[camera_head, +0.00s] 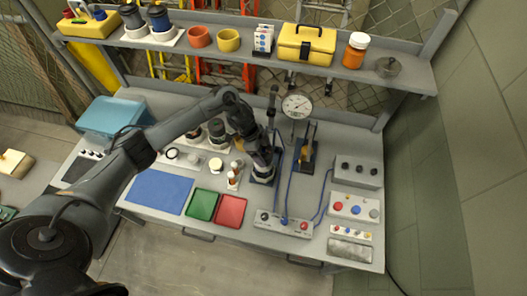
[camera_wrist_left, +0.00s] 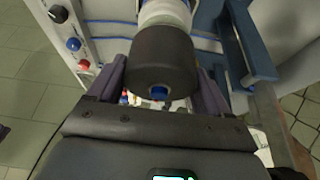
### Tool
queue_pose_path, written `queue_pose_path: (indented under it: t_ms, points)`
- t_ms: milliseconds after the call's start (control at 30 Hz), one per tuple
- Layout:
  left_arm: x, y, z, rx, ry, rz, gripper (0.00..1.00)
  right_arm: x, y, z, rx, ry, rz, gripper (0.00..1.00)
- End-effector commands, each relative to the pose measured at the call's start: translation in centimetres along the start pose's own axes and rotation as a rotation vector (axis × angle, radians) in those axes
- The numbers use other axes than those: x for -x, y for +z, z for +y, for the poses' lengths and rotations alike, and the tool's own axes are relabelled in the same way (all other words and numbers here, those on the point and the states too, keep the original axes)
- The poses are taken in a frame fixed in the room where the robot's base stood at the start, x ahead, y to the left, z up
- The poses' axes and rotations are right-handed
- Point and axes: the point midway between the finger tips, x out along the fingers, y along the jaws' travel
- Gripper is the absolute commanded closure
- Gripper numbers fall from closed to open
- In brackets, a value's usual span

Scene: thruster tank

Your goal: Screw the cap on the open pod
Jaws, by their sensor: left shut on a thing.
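My left gripper (camera_head: 266,166) is at the blue-based stand (camera_head: 263,181) in the middle of the bench. In the left wrist view, its two fingers (camera_wrist_left: 161,88) are shut on a dark cap (camera_wrist_left: 162,55) with a blue centre. The cap lines up with a white pod body (camera_wrist_left: 165,12) and appears to meet its end. Whether the threads are engaged cannot be told. In the head view my gripper and wrist hide most of the cap and pod. My right gripper is not in view.
A dial gauge (camera_head: 297,106) and a second stand (camera_head: 306,158) are close to the right. Dark pods (camera_head: 217,130) stand to the left. Blue (camera_head: 160,191), green (camera_head: 202,205) and red (camera_head: 231,211) mats lie in front. A control box (camera_head: 283,223) with blue cables is at the front.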

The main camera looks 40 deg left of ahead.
Motion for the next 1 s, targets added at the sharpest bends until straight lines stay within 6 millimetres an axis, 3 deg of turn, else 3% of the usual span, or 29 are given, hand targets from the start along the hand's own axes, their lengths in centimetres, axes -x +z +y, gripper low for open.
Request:
queue_pose_path:
  t_ms: [1000]
  points:
    - [-1.01, 0.43, 0.00, 0.000, 0.001, 0.000, 0.51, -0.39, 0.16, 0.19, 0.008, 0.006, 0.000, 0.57]
